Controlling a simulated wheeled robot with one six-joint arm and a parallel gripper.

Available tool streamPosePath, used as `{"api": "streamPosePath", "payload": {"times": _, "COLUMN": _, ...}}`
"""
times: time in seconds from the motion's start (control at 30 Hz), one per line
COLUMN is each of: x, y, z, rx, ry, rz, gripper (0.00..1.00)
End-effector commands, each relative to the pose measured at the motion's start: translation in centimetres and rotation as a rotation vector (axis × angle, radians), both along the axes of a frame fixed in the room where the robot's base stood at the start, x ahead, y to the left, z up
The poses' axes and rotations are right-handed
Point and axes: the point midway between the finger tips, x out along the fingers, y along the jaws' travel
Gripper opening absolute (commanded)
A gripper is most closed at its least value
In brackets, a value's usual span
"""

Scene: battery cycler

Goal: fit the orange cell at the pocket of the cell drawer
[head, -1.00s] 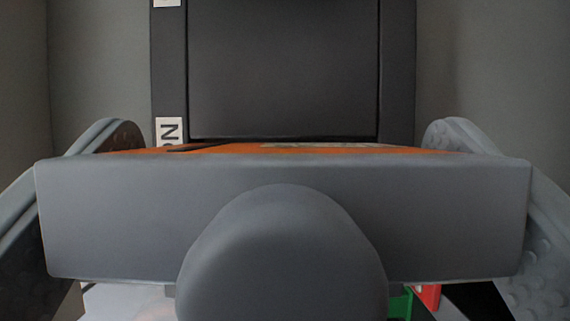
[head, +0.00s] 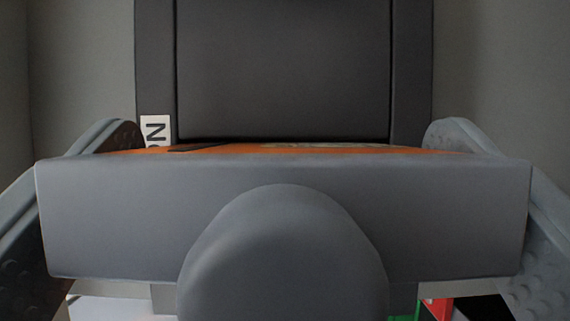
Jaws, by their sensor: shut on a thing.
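The orange cell (head: 240,149) shows as a thin orange strip with a dark mark and a paler patch on it. It lies between the two bumpy grey fingers of my gripper (head: 285,151), which are shut on it. My grey gripper body hides most of the cell. Beyond the cell stands a dark upright frame around a flat dark rectangle (head: 283,70). This looks like the cell drawer (head: 412,75) with its pocket, but the depth is hard to read. The cell's far edge overlaps the frame's lower part in view. I cannot tell whether they touch.
Plain grey surfaces (head: 80,70) flank the frame. Below my gripper, bits of a red thing (head: 438,308), a green thing (head: 403,318) and pale surfaces show, mostly hidden.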

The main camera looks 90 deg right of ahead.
Motion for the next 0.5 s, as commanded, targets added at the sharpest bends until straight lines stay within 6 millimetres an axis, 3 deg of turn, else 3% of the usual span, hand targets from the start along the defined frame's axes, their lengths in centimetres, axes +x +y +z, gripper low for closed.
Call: {"api": "streamPosePath", "payload": {"times": 0.5, "x": 0.0, "y": 0.0, "z": -0.75, "rx": 0.0, "ry": -0.001, "rz": 0.0, "gripper": 0.57}}
